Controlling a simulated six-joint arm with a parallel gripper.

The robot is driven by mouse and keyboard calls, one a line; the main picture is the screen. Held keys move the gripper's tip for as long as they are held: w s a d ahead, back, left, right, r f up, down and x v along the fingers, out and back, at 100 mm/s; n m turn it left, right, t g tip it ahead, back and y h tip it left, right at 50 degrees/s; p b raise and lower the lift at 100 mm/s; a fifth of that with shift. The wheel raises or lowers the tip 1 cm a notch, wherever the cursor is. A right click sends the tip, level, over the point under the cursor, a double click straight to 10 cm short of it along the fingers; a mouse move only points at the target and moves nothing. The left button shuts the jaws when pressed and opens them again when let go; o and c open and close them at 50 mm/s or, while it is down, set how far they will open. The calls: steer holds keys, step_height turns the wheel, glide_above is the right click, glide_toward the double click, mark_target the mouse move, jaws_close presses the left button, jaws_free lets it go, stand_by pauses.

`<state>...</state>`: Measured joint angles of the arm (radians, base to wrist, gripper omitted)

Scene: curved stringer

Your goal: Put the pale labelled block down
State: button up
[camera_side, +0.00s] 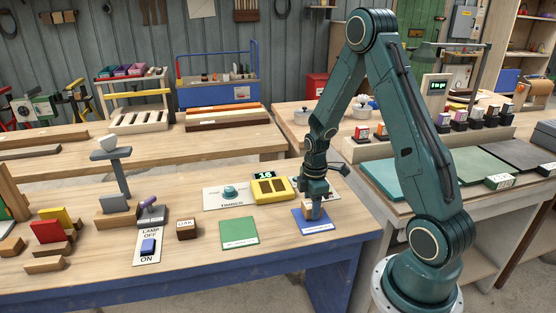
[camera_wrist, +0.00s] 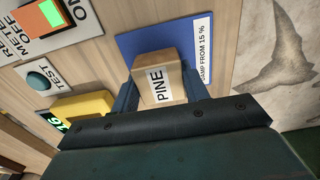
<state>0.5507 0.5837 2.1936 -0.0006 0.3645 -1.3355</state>
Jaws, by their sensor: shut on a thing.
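The pale block with a white label reading PINE (camera_wrist: 153,63) is between the fingers of my gripper (camera_wrist: 160,92) in the wrist view. My gripper is shut on it. In the side view the block (camera_side: 309,208) is partly hidden by my gripper (camera_side: 312,203). It is over the blue mat (camera_side: 325,225), whose label in the wrist view reads in part "AMP FROM 15 %". The blue mat (camera_wrist: 200,45) shows behind the block there. I cannot tell whether the block touches the mat.
A yellow meter (camera_side: 270,190) reading 16 stands left of my gripper, close behind the blue mat. A green mat (camera_side: 239,231) lies to the left, then a dark OAK block (camera_side: 187,229) and a lamp switch (camera_side: 148,247). The wood between the mats is clear.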

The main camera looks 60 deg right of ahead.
steer(key=shift+f, duration=0.25)
steer(key=shift+f, duration=0.15)
steer(key=o, duration=1.1)
steer(key=shift+r, duration=6.2)
